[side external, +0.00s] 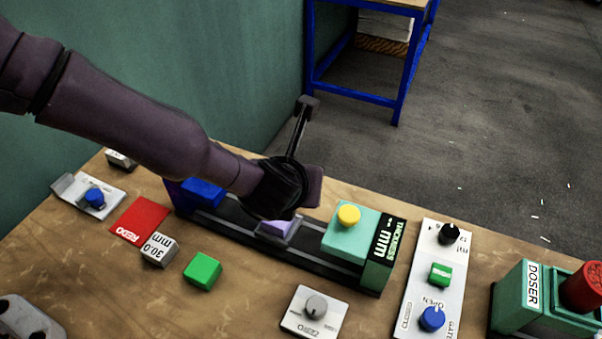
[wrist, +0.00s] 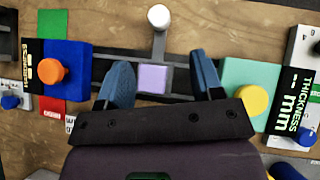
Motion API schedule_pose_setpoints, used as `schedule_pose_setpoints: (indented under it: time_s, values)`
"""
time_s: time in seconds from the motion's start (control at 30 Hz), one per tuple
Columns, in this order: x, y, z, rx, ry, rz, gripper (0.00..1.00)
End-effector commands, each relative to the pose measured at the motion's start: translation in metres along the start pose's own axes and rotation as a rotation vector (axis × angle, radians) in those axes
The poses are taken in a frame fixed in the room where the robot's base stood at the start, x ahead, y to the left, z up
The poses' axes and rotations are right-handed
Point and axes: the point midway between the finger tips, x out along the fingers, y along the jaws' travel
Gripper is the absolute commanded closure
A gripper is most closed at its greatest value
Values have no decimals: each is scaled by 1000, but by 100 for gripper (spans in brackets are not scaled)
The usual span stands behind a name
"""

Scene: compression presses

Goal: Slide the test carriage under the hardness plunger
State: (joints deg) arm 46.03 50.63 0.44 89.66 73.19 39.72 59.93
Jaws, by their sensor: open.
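The test carriage bears a lilac block (wrist: 153,78) and sits near the middle of a dark rail. In the side view the lilac block (side external: 277,228) shows just below my gripper. A pale round knob (wrist: 159,17) on a stem stands beyond it in the wrist view. The blue station with an orange plunger (wrist: 52,71) is at the rail's left end; its blue body (side external: 203,193) is partly behind my arm. My gripper (wrist: 160,68) is open, one finger on each side of the lilac block in the wrist view. I cannot tell its height or any contact.
The teal thickness station (side external: 347,240) with a yellow plunger (side external: 349,215) stands at the rail's right end. A green block (side external: 202,271), a 30.0 mm block (side external: 159,249) and a red mat (side external: 139,219) lie in front. A gate panel (side external: 430,280) and green doser (side external: 541,300) are to the right.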

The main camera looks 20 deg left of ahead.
Motion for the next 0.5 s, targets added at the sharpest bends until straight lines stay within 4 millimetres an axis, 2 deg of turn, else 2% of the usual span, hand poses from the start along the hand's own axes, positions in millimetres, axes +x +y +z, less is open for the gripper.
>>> schedule_pose_setpoints:
  time_s: [0.17,0.5]
  values:
    - [22,2,0,2,1,5,40]
    - [92,2,0,-3,3,5,40]
